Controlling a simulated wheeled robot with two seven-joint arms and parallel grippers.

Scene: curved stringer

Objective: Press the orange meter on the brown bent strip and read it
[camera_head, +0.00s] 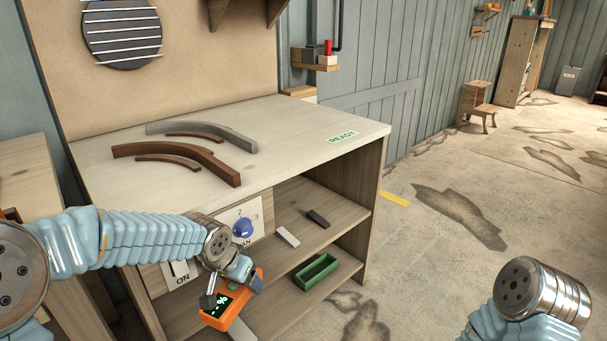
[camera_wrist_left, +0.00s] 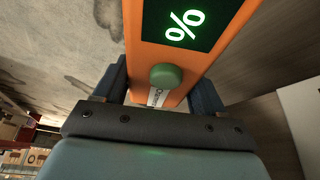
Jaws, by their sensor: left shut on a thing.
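The orange meter (camera_head: 245,295) is held in my left gripper (camera_head: 228,280) in front of the bench's open shelves. The meter (camera_wrist_left: 222,50) fills the left wrist view's upper middle, with a green button (camera_wrist_left: 165,77), between the two fingers. A thick brown bent strip (camera_head: 205,161) lies on the bench top, with a thinner brown curved strip (camera_head: 165,160) along its near side. The meter is apart from both and lower. My right gripper is out of view.
A grey curved piece (camera_head: 215,131) with a thin reddish-brown strip lies behind the brown ones on the bench (camera_head: 290,125). A green READY label (camera_head: 342,137) marks the right end. A green tray (camera_head: 316,272), two small blocks and a blue knob (camera_head: 242,227) are below.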

